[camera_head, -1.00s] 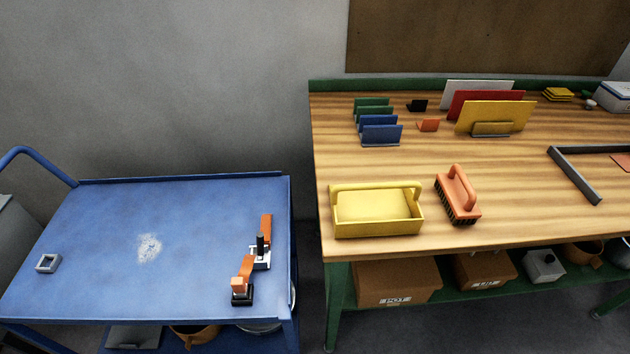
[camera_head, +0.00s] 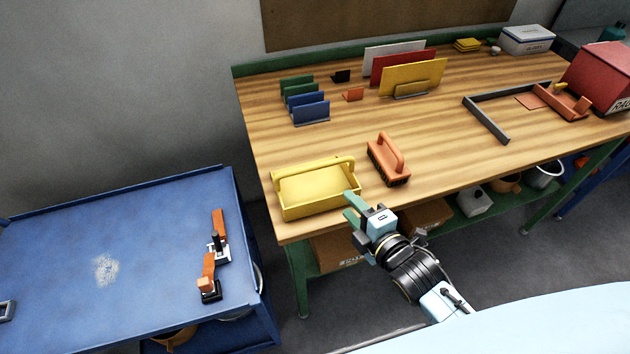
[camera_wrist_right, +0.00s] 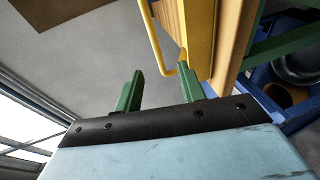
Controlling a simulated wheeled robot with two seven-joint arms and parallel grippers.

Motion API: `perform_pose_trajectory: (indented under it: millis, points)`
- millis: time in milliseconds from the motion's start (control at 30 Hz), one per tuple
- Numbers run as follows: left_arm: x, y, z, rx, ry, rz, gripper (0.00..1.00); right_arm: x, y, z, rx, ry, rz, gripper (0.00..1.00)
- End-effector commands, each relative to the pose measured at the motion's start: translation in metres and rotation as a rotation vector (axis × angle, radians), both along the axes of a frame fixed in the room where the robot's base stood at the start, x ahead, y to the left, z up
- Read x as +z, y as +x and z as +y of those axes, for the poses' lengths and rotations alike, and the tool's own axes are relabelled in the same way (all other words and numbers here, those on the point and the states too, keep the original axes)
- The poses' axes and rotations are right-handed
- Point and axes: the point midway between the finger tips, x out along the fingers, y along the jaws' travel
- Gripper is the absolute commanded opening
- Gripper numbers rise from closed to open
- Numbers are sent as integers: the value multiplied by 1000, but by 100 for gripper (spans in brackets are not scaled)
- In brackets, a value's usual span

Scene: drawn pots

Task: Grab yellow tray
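The yellow tray (camera_head: 312,205) is an open box with a bar handle along its top. It stands upright on the wooden table at the front left corner. My right gripper (camera_head: 349,206) is open, with green fingers, close to the tray's right end. In the right wrist view, the tray (camera_wrist_right: 201,40) and its handle show above the gripper (camera_wrist_right: 163,95). The handle's end is close to the right finger; nothing is between the fingers. I cannot tell whether that finger touches the tray. My left gripper is not in view.
An orange brush (camera_head: 388,160) stands right of the tray on the wooden table (camera_head: 420,130). Colored racks and upright panels (camera_head: 412,78) stand behind. A grey L-shaped frame (camera_head: 485,119) lies to the right. A blue cart (camera_head: 150,240) stands left, with an orange-and-black tool (camera_head: 216,250).

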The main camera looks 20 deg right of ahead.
Motion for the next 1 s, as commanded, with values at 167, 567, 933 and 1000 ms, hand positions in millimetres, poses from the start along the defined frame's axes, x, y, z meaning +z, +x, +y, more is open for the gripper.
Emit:
perform_pose_trajectory:
  millis: [167, 567, 933, 1000]
  points:
    - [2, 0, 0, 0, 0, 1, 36, 7, 21, 6, 8, -17, -27, 40]
    - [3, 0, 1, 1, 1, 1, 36, -6, 77, 18, 7, -14, -22, 40]
    - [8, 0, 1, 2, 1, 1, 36, -13, 115, 24, 7, -13, -22, 40]
    - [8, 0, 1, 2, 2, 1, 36, -15, 122, 26, 7, -15, -21, 40]
